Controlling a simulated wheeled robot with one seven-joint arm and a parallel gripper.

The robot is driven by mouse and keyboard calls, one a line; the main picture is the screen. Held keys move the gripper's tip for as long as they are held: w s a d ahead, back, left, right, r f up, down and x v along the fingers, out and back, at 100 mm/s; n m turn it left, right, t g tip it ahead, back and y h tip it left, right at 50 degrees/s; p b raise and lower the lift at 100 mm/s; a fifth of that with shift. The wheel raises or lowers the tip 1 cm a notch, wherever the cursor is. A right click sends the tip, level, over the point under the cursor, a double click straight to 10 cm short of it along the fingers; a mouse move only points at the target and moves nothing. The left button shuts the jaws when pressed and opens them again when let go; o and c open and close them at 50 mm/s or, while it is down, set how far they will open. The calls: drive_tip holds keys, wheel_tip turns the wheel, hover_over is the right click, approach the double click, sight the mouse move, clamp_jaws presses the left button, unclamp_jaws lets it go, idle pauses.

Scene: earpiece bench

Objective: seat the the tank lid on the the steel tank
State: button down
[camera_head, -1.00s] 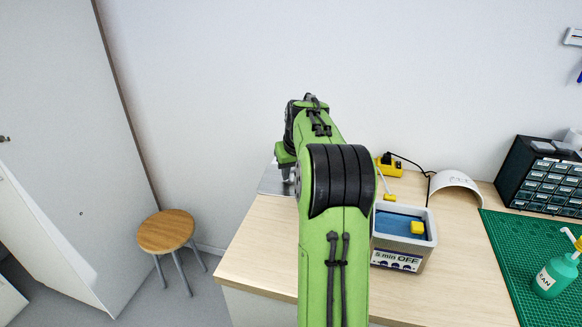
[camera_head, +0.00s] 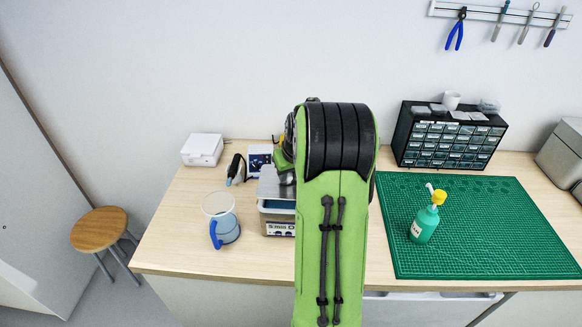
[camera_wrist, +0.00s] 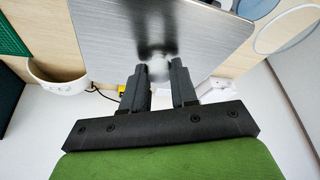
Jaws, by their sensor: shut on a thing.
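The steel tank (camera_head: 280,229) stands on the bench just left of my arm, with a label on its front and a strip of blue showing inside. The tank lid (camera_head: 267,187) is a flat brushed-metal plate over the back part of the tank. It fills the top of the wrist view (camera_wrist: 110,35). My gripper (camera_wrist: 160,76) is shut on the lid's round knob; in the head view the gripper (camera_head: 286,177) is partly hidden behind my arm. The lid leaves the tank's front opening visible. Whether it touches the rim, I cannot tell.
A clear jug with a blue handle (camera_head: 221,219) stands close left of the tank. A dark hand tool (camera_head: 236,168) and a white box (camera_head: 202,149) lie behind it. A green mat (camera_head: 480,225) with a pump bottle (camera_head: 424,222) and a drawer cabinet (camera_head: 450,138) are to the right.

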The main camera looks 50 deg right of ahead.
sight(290, 183)
drive_tip(key=shift+w, duration=0.1)
drive_tip(key=shift+s+d+f+b, duration=0.1)
drive_tip(key=shift+s+f+b, duration=0.15)
drive_tip(key=shift+b, duration=0.1)
wheel_tip(290, 183, down, 4)
drive_tip(key=b, duration=0.4)
drive_tip(key=shift+w+f, duration=0.15)
drive_tip(key=shift+f, duration=0.05)
drive_tip(key=shift+r, duration=0.1)
drive_tip(key=c, duration=0.8)
unclamp_jaws()
drive_tip(key=p+v, duration=0.2)
drive_tip(key=v, duration=1.3)
drive_tip(key=shift+r, duration=0.35)
